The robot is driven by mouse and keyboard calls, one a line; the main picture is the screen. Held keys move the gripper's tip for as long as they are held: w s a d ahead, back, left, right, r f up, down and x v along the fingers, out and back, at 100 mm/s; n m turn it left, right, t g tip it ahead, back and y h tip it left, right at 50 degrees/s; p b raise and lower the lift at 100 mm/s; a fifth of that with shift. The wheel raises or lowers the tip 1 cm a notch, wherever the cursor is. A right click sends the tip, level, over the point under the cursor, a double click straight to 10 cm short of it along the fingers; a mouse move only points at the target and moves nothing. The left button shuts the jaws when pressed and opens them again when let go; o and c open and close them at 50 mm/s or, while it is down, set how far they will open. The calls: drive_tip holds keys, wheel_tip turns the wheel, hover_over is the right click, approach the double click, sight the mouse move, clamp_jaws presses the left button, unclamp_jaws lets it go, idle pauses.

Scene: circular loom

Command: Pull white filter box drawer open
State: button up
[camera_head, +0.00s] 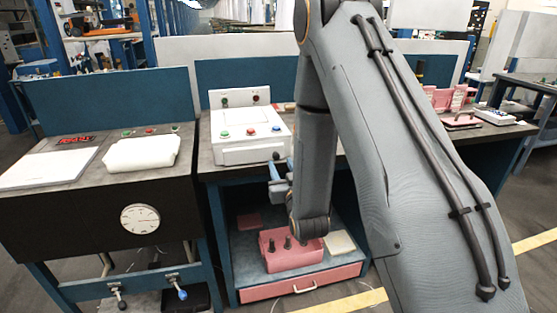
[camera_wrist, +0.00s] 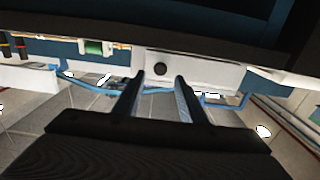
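The white filter box (camera_head: 245,138) stands on the left part of the middle table, with coloured buttons on it. In the wrist view a white front panel (camera_wrist: 200,70) carries a round black knob (camera_wrist: 160,69); I take it to be the drawer front. My gripper (camera_wrist: 160,77) is open, its two fingertips on either side of the knob in that view, with gaps showing. I cannot tell how far the tips are from the panel. In the head view my gripper (camera_head: 275,160) is at the table's front edge, below the box, partly hidden by my arm.
A bench with a round gauge (camera_head: 140,218) stands at left. Pink parts (camera_head: 443,97) and a white button panel (camera_head: 497,116) lie at right.

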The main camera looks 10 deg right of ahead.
sight(277, 157)
drive_tip(key=shift+w+p, duration=0.4)
drive_tip(key=shift+w, duration=1.75)
clamp_jaws()
